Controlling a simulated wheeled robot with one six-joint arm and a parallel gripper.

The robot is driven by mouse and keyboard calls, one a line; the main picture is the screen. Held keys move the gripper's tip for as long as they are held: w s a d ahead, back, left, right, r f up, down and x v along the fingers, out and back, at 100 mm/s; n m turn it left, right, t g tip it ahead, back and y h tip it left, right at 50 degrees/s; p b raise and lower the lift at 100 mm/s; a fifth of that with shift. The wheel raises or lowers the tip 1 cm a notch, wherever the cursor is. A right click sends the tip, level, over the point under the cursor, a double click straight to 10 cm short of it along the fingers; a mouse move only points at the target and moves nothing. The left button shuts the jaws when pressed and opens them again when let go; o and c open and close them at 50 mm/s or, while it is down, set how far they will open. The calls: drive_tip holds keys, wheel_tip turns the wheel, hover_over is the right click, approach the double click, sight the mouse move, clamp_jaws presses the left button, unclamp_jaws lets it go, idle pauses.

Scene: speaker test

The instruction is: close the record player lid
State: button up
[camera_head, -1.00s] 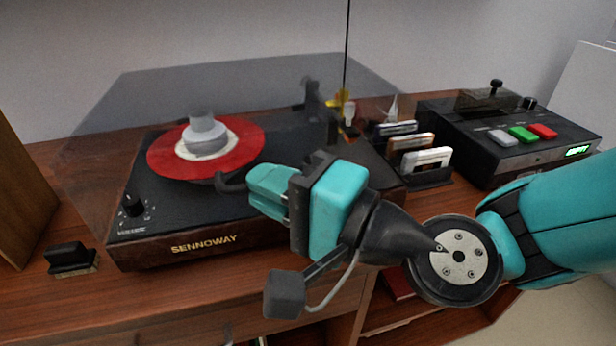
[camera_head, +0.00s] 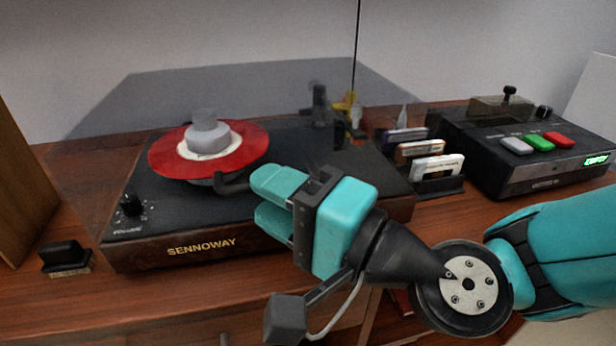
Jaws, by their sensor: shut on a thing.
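The record player (camera_head: 150,245) has a dark plinth with "SENNOWAY" on its front and a red record (camera_head: 255,150) on the platter. Its translucent grey lid (camera_head: 250,88) shows against the wall behind; it appears raised, but its near edges are too faint to place. My teal gripper (camera_head: 262,199) is at the plinth's front right, just right of the dark tonearm end (camera_head: 230,186). Its fingers stand apart, one above the other. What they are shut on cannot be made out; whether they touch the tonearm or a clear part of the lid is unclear.
A small black block (camera_head: 66,256) lies left of the player. A rack (camera_head: 440,184) of cassettes and a black tape deck (camera_head: 490,165) with coloured buttons stand to the right. A wooden box side (camera_head: 22,205) borders the left. Free wood shows in front of the plinth.

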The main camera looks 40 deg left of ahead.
drive_tip(key=shift+f, duration=0.45)
drive_tip(key=w+d+b, duration=0.2)
drive_tip(key=d+b, duration=1.1)
drive_tip(key=d, duration=0.4)
drive_tip(key=shift+w+f, duration=0.2)
drive_tip(key=shift+w, duration=0.1)
drive_tip(key=shift+d, duration=0.1)
